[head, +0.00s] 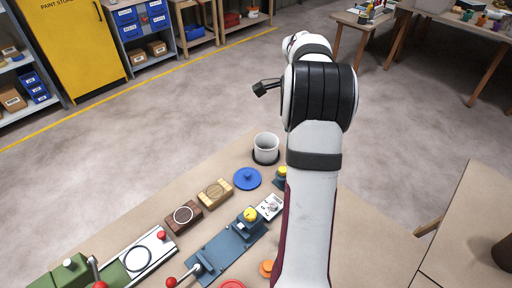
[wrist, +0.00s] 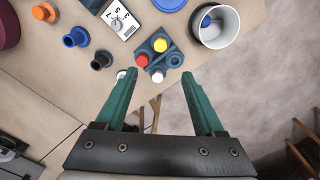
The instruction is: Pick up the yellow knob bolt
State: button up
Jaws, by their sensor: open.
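A yellow knob bolt (wrist: 160,45) stands in a small blue-grey block (wrist: 148,48), among a red knob, a white knob and a dark blue one. In the head view a yellow knob (head: 283,170) shows on a blue-grey block beside my arm, which hides part of that block. My gripper (wrist: 160,76) has two green fingers spread apart with nothing held. In the wrist view its fingertips frame the white knob, with the yellow one just beyond. In the head view my gripper (head: 266,87) is well above the bench, its jaws small and dark.
A blue lidded disc (head: 247,179) and a dial plate (head: 270,206) are close by. Another yellow knob (head: 250,214) sits on a blue fixture. Orange, blue and black knobs stand nearby.

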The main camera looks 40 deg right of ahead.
jog(key=f, duration=1.4)
jog(key=shift+w+a, duration=0.15)
jog(key=shift+w, duration=0.05)
grip_shut()
